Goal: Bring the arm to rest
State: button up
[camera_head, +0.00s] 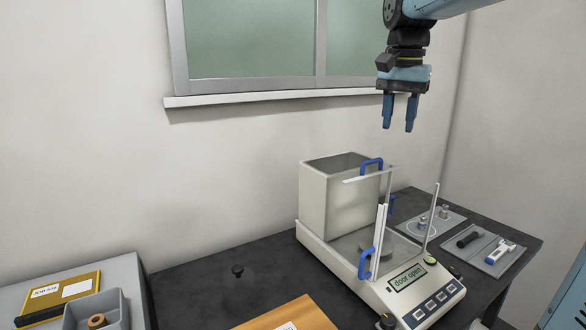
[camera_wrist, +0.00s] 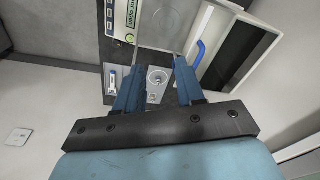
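My gripper (camera_head: 400,112) hangs in the air, fingers pointing down, above the back right of the balance in the head view. Its two blue fingers stand apart with nothing between them, so it is open and empty. In the wrist view my gripper (camera_wrist: 155,85) also shows a clear gap between the fingers. The balance (camera_head: 318,243) stands on the dark table well below the fingers, and its display reads "door open". Blue handles (camera_head: 366,263) are on its glass shield. My gripper touches nothing.
A dark table (camera_head: 215,290) bears the balance. A grey mat with small metal weights (camera_head: 443,211) and a tray (camera_head: 492,262) with tools lie at right. A grey box (camera_head: 97,308) and a yellow folder (camera_head: 60,296) are at left. A window sill (camera_head: 270,96) is behind.

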jog(key=s+f+n+t, duration=0.2)
jog(key=s+f+n, duration=0.1)
jog(key=s+f, duration=0.4)
jog(key=s+d+f+n+t, duration=0.1)
jog(key=s+f+n+t, duration=0.1)
jog(key=s+f, duration=0.5)
jog(key=s+n, duration=0.1)
jog(key=s, duration=0.4)
jog(key=shift+d+f+n, duration=0.15)
jog(key=shift+f+n, duration=0.1)
jog(key=shift+n, duration=0.15)
